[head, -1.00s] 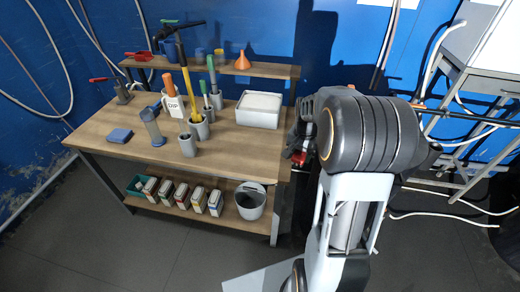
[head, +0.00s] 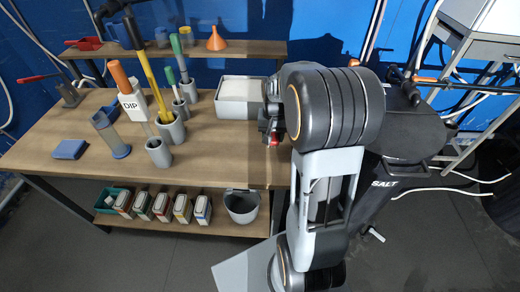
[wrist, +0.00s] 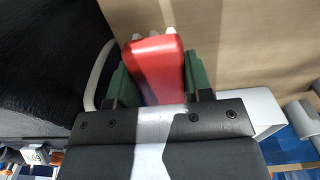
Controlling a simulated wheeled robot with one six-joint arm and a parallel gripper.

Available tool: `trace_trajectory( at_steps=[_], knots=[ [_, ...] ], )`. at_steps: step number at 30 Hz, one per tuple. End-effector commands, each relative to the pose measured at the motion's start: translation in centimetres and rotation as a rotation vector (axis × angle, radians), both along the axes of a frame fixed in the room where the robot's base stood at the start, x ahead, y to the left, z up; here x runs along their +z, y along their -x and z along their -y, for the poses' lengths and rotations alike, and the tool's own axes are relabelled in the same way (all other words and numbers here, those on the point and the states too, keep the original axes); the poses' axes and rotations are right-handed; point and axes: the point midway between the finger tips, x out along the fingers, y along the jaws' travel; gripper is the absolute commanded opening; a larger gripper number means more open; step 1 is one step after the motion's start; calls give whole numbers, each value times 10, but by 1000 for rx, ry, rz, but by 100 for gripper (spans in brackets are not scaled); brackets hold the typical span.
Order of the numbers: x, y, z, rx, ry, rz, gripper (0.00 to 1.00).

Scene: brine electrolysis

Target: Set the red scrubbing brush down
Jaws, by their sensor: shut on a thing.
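The red scrubbing brush (wrist: 153,68) fills the upper middle of the wrist view, with pale bristle tips at its far end. My gripper (wrist: 150,85) is shut on it, one green finger pad on each side. In the head view, a bit of the red brush (head: 274,141) shows below my gripper (head: 270,125), near the right end of the wooden bench (head: 215,150). Most of the brush is hidden there by my arm. The wrist view shows bare wood beyond and right of the brush. I cannot tell how high it is above the bench.
A white-grey tray (head: 239,112) is just left of my gripper. Holders with brushes, a DIP container (head: 131,105) and a blue sponge-like block (head: 69,149) stand farther left. A black SALT bin (head: 385,184) is at right. The bench's front middle is clear.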

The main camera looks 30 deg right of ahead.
Motion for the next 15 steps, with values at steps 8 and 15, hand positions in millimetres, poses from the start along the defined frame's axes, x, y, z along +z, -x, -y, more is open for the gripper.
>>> trace_trajectory(
  at_steps=[8,15],
  knots=[
    [-39,-17,-23,-4,-1,-3,21],
    [-47,-21,-28,-6,0,-2,21]
  ],
)
